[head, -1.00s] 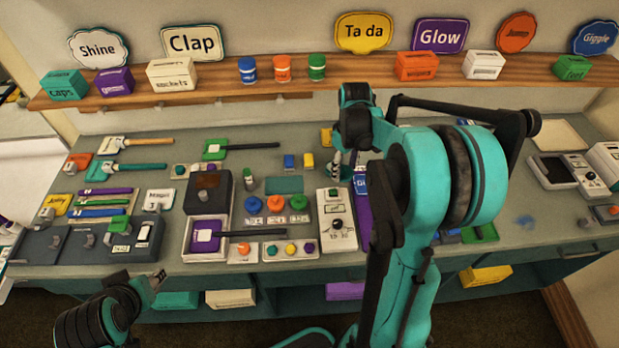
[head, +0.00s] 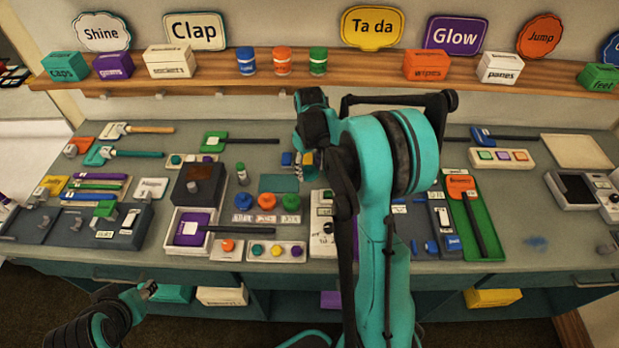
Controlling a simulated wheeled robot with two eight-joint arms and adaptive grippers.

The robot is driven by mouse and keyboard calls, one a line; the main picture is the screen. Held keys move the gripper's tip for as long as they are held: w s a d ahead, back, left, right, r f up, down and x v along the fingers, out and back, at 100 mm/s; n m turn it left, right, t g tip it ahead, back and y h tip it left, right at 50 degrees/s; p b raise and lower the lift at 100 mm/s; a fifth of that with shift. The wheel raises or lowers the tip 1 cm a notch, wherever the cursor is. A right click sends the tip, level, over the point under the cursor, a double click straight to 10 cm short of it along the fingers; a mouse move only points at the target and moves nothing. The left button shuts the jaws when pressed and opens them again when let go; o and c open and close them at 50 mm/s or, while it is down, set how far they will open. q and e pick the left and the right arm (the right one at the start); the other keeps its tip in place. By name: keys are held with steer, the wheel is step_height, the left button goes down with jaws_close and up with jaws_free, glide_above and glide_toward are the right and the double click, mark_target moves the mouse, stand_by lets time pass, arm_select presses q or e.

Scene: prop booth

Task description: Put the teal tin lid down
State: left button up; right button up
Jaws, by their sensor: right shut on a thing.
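My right gripper (head: 308,172) hangs over the back middle of the bench, just right of a flat teal rectangle (head: 279,183) on the worktop. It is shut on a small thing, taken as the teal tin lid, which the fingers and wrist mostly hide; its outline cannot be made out. A blue block (head: 287,158) and a yellow block show close behind the fingers. I cannot tell whether the held thing touches the bench. My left gripper (head: 148,290) is low at the front left, off the bench edge, and its jaws are too small to judge.
Orange and green round pieces (head: 267,201) stand in front of the teal rectangle, and a small grey-green bottle (head: 242,174) to its left. A dark box (head: 199,184) stands further left. A green tray (head: 470,215) lies at right. Bare worktop (head: 535,215) shows beyond it.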

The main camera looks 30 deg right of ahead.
mark_target(310, 173)
step_height(310, 173, down, 4)
steer(key=shift+f+b, duration=0.1)
steer(key=shift+b, duration=0.65)
steer(key=shift+f+b, duration=0.4)
steer(key=shift+f, duration=0.05)
steer(key=o, duration=0.8)
steer(key=shift+o, duration=0.2)
